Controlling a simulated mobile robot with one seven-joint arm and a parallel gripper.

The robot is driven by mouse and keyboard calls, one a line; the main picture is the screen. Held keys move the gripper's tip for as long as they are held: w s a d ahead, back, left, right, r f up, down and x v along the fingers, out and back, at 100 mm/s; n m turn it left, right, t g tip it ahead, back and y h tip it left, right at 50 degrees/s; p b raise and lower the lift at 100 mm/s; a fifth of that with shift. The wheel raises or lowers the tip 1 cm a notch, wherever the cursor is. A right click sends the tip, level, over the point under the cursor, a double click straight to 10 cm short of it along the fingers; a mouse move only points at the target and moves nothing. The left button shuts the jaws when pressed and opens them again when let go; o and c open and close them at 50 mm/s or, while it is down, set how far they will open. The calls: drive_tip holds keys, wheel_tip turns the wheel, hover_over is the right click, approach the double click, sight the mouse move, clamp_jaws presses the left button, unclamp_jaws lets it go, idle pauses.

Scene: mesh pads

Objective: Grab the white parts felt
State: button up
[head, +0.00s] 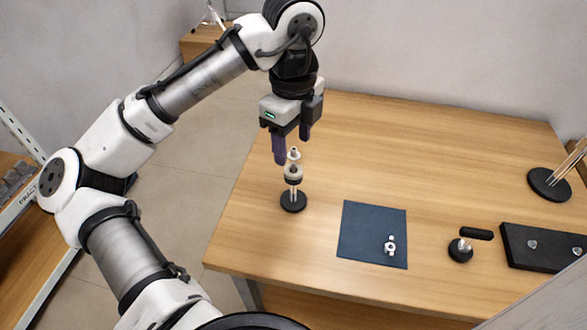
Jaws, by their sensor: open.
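A dark blue felt-like square (365,228) lies flat on the table. Small white parts (390,246) sit on it near its lower right; one looks like a ring or nut, but they are too small to make out fully. My gripper (292,150) is open and points down at the left of the table, away from the blue square. Its fingers are just above or beside the top of a small stand (293,203) with a round black base and pale and grey pieces on its post. I cannot tell whether they touch.
The wooden table (430,150) is clear behind the square. To the right are a black-handled piece on a round base (461,250), a black block with round knobs (530,255), and a round black base with rods (549,184). A grey panel cuts across the lower right.

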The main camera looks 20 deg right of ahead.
sight(294, 163)
drive_tip(key=shift+w+d+f+p, duration=0.1)
drive_tip(key=shift+f+p, duration=0.5)
drive_tip(key=shift+f, duration=2.55)
drive_tip(key=c, duration=1)
